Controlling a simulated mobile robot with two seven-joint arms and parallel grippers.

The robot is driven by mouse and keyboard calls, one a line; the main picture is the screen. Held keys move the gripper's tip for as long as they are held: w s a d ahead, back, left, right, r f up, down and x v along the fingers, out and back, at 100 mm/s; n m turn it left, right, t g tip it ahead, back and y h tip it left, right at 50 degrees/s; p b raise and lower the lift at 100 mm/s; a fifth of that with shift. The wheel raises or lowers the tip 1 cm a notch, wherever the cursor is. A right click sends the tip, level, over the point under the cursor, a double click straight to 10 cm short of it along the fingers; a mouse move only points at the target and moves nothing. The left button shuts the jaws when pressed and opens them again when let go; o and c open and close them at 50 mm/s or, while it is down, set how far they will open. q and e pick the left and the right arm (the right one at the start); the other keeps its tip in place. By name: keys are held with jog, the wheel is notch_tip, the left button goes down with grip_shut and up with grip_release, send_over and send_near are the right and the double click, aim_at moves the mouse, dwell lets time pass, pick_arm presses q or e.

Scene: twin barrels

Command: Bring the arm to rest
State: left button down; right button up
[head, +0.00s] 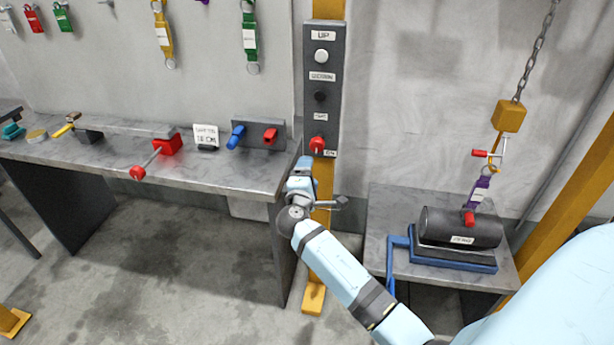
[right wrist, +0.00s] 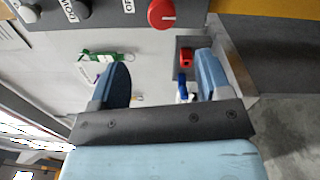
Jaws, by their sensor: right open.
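My right arm reaches in from the lower right of the head view. Its gripper (head: 304,166) is just below the red knob (head: 317,144) at the bottom of the control panel (head: 322,68). In the right wrist view the gripper (right wrist: 163,72) has its two blue fingers apart, with nothing held between them. The red knob (right wrist: 162,13) shows beyond the fingertips there, apart from them. My left gripper is not in view.
A workbench (head: 225,170) with a red-handled lever (head: 154,160) and blue and red switches stands left. A black barrel (head: 462,228) sits in a blue cradle (head: 455,262) on the right table, under a hanging chain (head: 537,45) and hook. Bare floor lies below the bench.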

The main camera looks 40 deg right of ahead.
jog(key=shift+d+f, duration=0.1)
dwell(0.5)
jog(key=s+a+f+m+y+p, duration=0.2)
jog(key=s+a+f+y+p, duration=0.3)
jog(key=s+a+f+y, duration=0.75)
jog(key=s+a+m+y+p, duration=0.1)
jog(key=s+a, duration=0.3)
jog(key=s, duration=0.4)
jog(key=s+a+m+g+y+p, duration=0.1)
jog(key=s+a+m+y, duration=0.2)
jog(key=s, duration=0.6)
jog(key=shift+a+r+m, duration=0.15)
jog(key=shift+a+m, duration=0.55)
jog(key=shift+a, duration=0.5)
jog(key=shift+s, duration=0.1)
